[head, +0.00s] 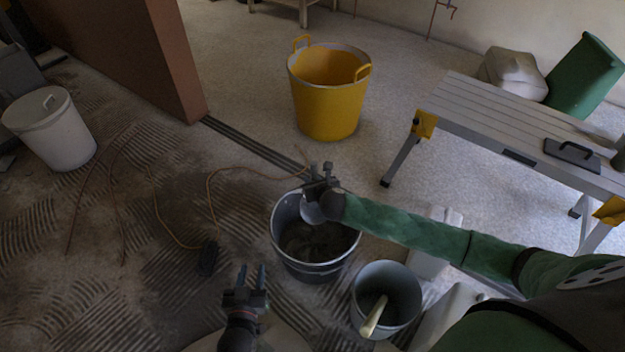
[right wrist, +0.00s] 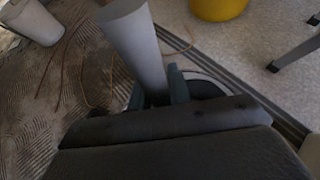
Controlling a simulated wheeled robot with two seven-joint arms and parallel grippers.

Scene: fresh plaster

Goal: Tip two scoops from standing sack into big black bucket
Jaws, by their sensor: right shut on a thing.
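The big black bucket (head: 290,250) stands on the floor at the middle of the head view, with dark grey matter inside. My right gripper (head: 322,178) is above its far rim, shut on a grey scoop (head: 311,211) that hangs over the bucket's mouth. In the right wrist view the pale grey scoop (right wrist: 135,45) sticks out from between the fingers; whether it holds anything cannot be told. My left gripper (head: 251,278) is open and empty, in front of the bucket to the left. I cannot clearly make out which pale shape is the standing sack.
A grey bucket (head: 364,288) with a pale stick inside stands right of the black bucket, beside pale blocky shapes (head: 447,312). A yellow tub (head: 327,110) stands behind. A workbench (head: 500,110) is at right, a white bin (head: 55,135) at left. An orange cable (head: 211,200) crosses the floor.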

